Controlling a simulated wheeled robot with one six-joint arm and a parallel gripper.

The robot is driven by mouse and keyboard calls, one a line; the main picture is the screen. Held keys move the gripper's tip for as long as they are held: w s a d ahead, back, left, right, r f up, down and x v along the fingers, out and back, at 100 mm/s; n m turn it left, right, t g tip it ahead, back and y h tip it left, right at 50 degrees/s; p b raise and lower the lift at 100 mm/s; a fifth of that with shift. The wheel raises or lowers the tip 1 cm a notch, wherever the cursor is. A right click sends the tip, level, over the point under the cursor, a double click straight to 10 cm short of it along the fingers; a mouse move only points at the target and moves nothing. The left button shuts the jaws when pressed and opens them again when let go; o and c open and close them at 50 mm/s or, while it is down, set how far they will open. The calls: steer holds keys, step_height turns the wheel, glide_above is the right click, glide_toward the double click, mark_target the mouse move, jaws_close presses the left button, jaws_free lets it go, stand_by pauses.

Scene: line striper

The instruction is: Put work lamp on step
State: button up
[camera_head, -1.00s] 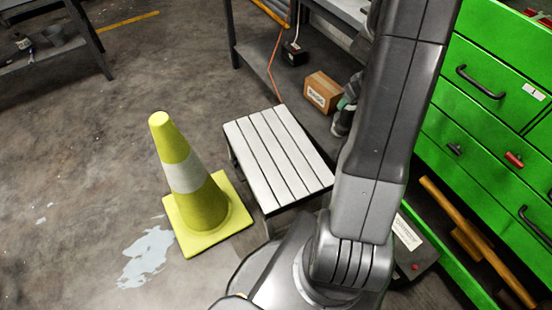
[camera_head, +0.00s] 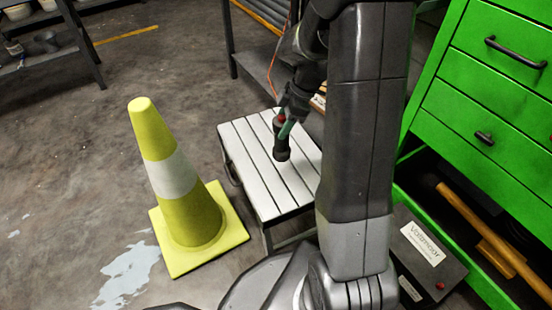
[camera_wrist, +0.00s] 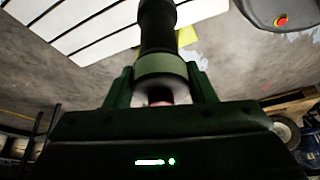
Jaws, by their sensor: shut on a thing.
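The work lamp (camera_head: 281,142) is a dark, slim cylinder with a green and red part near its top. My gripper (camera_head: 289,112) is shut on it and holds it roughly upright over the white slatted step (camera_head: 240,150). I cannot tell whether the lamp's lower end touches the slats. In the wrist view, the lamp (camera_wrist: 158,28) stands out between the two fingers of my gripper (camera_wrist: 162,88), and the step (camera_wrist: 60,22) shows at the upper left.
A yellow cone (camera_head: 178,180) with a white band stands close left of the step. A green drawer cabinet (camera_head: 480,110) with an open bottom drawer is on the right. A cardboard box (camera_head: 318,102) is mostly hidden behind my arm. Open floor lies at the left.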

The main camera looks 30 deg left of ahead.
mark_target(282, 147)
steer(key=shift+s+a+f, duration=0.1)
steer(key=shift+s+f, duration=0.05)
steer(key=shift+f, duration=0.15)
step_height(282, 147, down, 10)
steer(key=b, duration=0.3)
steer(key=shift+r+b, duration=0.25)
steer(key=shift+b, duration=0.1)
steer(key=shift+f, duration=0.1)
steer(key=o, duration=1.5)
steer(key=shift+r, duration=0.25)
steer(key=p+v, duration=0.4)
steer(key=v, duration=0.8)
steer(key=shift+f, duration=0.1)
steer(key=shift+a, duration=0.1)
